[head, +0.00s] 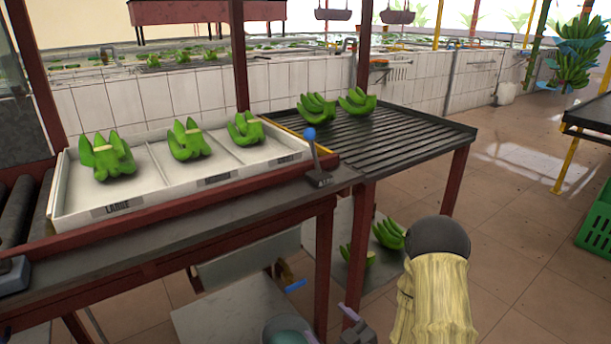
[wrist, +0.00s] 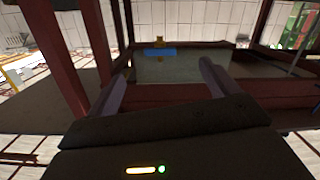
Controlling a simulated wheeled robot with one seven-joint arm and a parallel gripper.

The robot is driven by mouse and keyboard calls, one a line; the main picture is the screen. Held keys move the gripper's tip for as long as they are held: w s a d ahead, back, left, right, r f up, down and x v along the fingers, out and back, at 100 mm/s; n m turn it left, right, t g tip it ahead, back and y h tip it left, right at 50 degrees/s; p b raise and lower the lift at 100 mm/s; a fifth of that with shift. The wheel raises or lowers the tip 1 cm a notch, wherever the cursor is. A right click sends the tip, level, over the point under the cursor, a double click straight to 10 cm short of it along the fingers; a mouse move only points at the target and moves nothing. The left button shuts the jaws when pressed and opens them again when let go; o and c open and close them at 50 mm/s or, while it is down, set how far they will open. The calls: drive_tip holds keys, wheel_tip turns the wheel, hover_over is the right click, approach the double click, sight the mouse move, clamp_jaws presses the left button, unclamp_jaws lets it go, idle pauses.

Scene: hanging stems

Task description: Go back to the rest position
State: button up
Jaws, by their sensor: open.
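My gripper (head: 325,320) is low at the bottom of the head view, in front of and below the front edge of the work table. In the wrist view my gripper (wrist: 164,77) shows two pale purple fingers standing wide apart with nothing between them. A blue piece (wrist: 160,52) with a yellow part lies beyond the fingertips; the blue piece also shows in the head view (head: 296,285). My arm partly hides the lower right of the head view.
A white tray (head: 65,214) holds three green banana clusters. A blue-knobbed lever (head: 310,134) stands beside it. Two clusters lie on the dark slatted table (head: 400,130). More bananas (head: 388,234) lie below. Red posts and table legs (head: 325,268) stand near my gripper.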

drive_tip(key=s+d+r+m+g+h+p, duration=0.1)
drive_tip(key=s+d+r+m+g+h, duration=0.1)
drive_tip(key=d+r+m+g+h, duration=0.35)
drive_tip(key=s+d+r+m+g+h, duration=0.2)
drive_tip(key=s+r+g, duration=0.1)
drive_tip(key=s, duration=0.3)
drive_tip(key=s+d+r+m+g+h, duration=0.1)
drive_tip(key=s+r+m+g+h, duration=0.15)
drive_tip(key=s, duration=0.35)
wheel_tip(320, 180, up, 38)
drive_tip(key=p, duration=3.9)
drive_tip(key=shift+n, duration=0.3)
